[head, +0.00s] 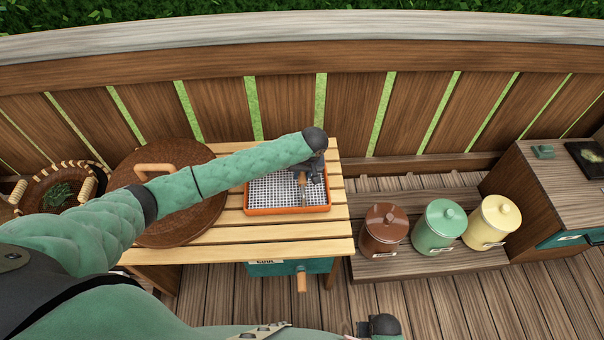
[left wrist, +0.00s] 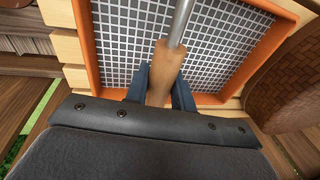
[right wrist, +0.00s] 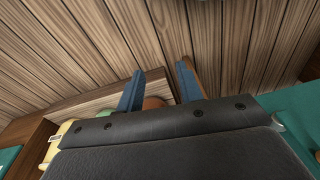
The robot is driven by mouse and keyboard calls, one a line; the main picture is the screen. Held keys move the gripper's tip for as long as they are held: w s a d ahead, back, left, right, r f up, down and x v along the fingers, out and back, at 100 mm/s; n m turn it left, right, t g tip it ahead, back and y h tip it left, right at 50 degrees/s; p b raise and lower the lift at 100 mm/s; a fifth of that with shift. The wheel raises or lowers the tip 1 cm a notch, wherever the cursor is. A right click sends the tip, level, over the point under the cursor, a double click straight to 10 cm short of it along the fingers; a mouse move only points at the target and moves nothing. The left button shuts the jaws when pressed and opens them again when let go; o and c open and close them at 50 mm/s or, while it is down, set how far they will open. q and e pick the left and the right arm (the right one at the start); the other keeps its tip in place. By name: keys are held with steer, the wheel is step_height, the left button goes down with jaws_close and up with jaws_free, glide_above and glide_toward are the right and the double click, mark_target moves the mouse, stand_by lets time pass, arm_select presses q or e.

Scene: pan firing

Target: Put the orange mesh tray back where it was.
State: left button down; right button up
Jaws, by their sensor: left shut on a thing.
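The orange mesh tray (head: 285,210) has an orange rim and a pale grid. It lies flat over the slatted wooden table (head: 235,228), right of a round woven lid. My left gripper (head: 304,172) is above its right part. In the left wrist view, my left gripper (left wrist: 160,90) is shut on a wooden handle (left wrist: 165,72) with a metal rod running out over the mesh (left wrist: 215,40). I cannot tell if this handle is joined to the tray. My right gripper (right wrist: 160,85) is open and empty, low over the wooden floor.
The brown lid (head: 175,222) with a wooden handle covers the table's left part. Brown (head: 384,230), green (head: 440,226) and yellow (head: 492,221) canisters stand on a low bench at right. A teal drawer (head: 278,268) is under the table. A fence closes off the back.

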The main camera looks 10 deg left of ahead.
arm_select(q)
steer(key=shift+f, duration=0.3)
arm_select(e)
steer(key=shift+s+d+f, duration=0.1)
steer(key=shift+s+f, duration=0.05)
steer(key=shift+f, duration=0.25)
arm_select(q)
steer(key=c, duration=1.2)
jaws_free()
steer(key=shift+f, duration=0.1)
arm_select(e)
steer(key=shift+f, duration=0.1)
arm_select(q)
steer(key=shift+d+r, duration=0.1)
steer(key=shift+r, duration=0.2)
steer(key=shift+s+d+r+b, duration=0.15)
steer(key=shift+d+r+b, duration=0.3)
steer(key=shift+r, duration=1.45)
steer(key=shift+s+d+r+b, duration=0.1)
steer(key=shift+d+r+b, duration=0.3)
steer(key=shift+r, duration=1.5)
steer(key=shift+s+d+r+b, duration=0.2)
steer(key=shift+r+b, duration=0.4)
steer(key=shift+r, duration=1.3)
arm_select(e)
step_height(320, 180, up, 12)
steer(key=w+a, duration=0.1)
steer(key=w, duration=0.1)
steer(key=shift+w+a, duration=0.3)
steer(key=shift+w, duration=0.05)
